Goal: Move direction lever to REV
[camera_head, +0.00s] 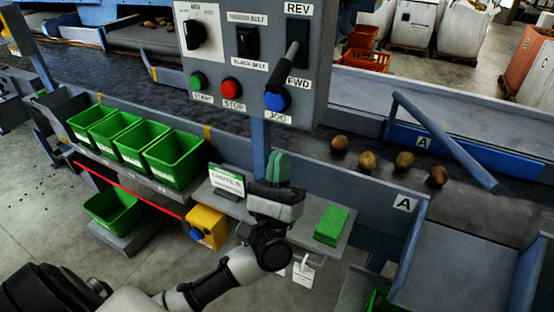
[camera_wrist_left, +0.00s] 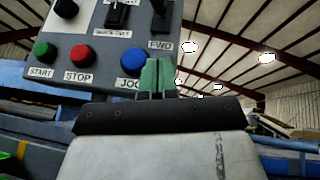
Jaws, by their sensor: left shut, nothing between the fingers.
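The direction lever (camera_head: 283,67) is a dark handle on the right side of the grey control panel (camera_head: 222,57), between the REV label above and the FWD label below. Its handle slants down and left toward FWD. In the left wrist view only its lower part (camera_wrist_left: 160,22) shows, above the FWD label, and its top is cut off. My left gripper (camera_head: 278,168) has green fingertips, which are shut with nothing between them. It is below the panel, apart from the lever. In the wrist view the fingertips (camera_wrist_left: 157,76) appear just right of the blue JOG button (camera_wrist_left: 134,61). My right gripper is not in view.
The panel also has a green START button (camera_head: 198,80), a red STOP button (camera_head: 230,88) and a black belt switch (camera_head: 247,41). Green bins (camera_head: 175,158) stand on a shelf at left. A green sponge-like block (camera_head: 331,225) lies right of my gripper. Several potatoes (camera_head: 368,160) lie on the belt.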

